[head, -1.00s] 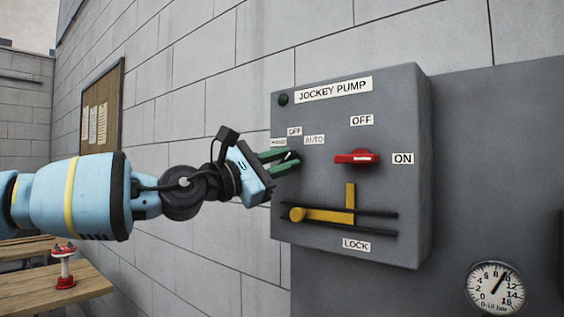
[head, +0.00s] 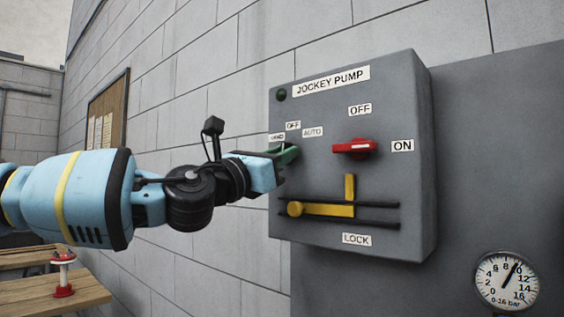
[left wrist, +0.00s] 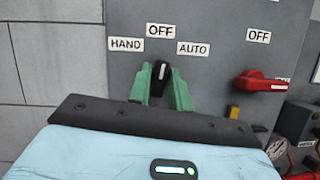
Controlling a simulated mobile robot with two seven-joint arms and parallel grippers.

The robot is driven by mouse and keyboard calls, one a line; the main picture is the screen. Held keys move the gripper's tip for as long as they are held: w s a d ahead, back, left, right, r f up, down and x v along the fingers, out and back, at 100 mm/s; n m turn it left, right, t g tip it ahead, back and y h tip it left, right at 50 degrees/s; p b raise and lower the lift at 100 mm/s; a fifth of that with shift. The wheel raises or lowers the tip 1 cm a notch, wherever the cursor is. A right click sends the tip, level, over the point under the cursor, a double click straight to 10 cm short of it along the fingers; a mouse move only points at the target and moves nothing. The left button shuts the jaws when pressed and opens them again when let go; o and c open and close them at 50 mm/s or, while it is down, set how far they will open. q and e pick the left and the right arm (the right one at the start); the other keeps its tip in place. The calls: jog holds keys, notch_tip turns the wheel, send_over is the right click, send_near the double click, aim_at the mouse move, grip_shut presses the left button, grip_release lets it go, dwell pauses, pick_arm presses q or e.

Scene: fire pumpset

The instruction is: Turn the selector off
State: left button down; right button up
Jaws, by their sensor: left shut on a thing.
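The selector (left wrist: 158,88) is a black knob with a white pointer line on the jockey pump box (head: 330,225). In the left wrist view the pointer is roughly upright, towards the OFF label (left wrist: 160,31), between HAND (left wrist: 126,44) and AUTO (left wrist: 193,49). My left gripper (head: 288,154) has green fingers, shut on the selector, one on each side. In the head view the fingers hide most of the knob. My right gripper is not in view.
Right of the selector is a red switch handle (head: 355,147) with its own OFF and ON labels. Below is a yellow lock lever (head: 325,210) on black rails. A pressure gauge (head: 507,281) is at the lower right. A wooden table (head: 35,297) stands at the lower left.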

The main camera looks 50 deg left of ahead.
pick_arm(q)
jog(key=shift+n+y, duration=0.6)
jog(key=shift+n, duration=0.6)
jog(key=c, duration=1.4)
grip_release()
jog(key=shift+c, duration=0.2)
jog(key=shift+s, duration=0.1)
jog(key=b+v, duration=0.1)
jog(key=v, duration=0.6)
jog(key=shift+s+f, duration=0.15)
jog(key=shift+s, duration=0.15)
jog(key=shift+d, duration=0.1)
